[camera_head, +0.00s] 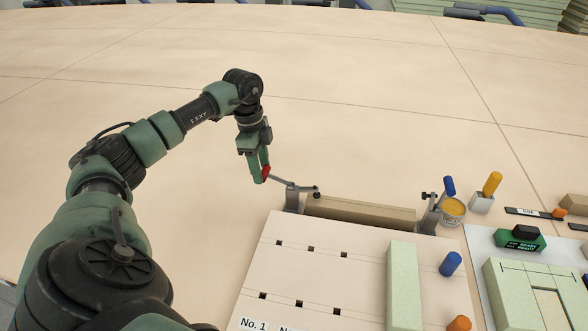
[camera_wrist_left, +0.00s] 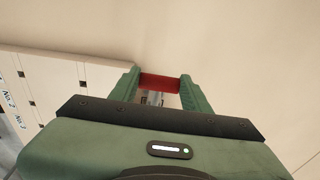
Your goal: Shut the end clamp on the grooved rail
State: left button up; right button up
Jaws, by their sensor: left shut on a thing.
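The grooved rail (camera_head: 360,212) is a long beige bar along the back edge of the white board. A grey end clamp (camera_head: 292,198) stands at its left end. Its arm with a dark tip (camera_head: 317,194) reaches right, over the rail's left end; I cannot tell if the tip touches it. The clamp's lever runs left and slightly up to a red grip (camera_head: 266,172). My left gripper (camera_head: 261,170) is shut on this red grip. In the left wrist view the red grip (camera_wrist_left: 159,82) lies across between both green fingers (camera_wrist_left: 160,90). My right gripper is out of view.
A second grey clamp (camera_head: 430,213) stands at the rail's right end. Beside it are a yellow tin (camera_head: 453,210) and blue and yellow handled tools. A pale green strip (camera_head: 403,285) lies on the white board (camera_head: 335,270). The floor behind and left is clear.

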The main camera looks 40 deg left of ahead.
pick_arm(q)
jog(key=shift+s+f, duration=0.1)
jog(key=shift+a+f, duration=0.15)
jog(key=shift+f, duration=0.2)
jog(key=o, duration=1.2)
jog(key=shift+a+f, duration=0.1)
jog(key=shift+f, duration=0.05)
jog(key=shift+s+r+p, duration=0.1)
jog(key=shift+r+p, duration=1.7)
jog(key=shift+r, duration=0.35)
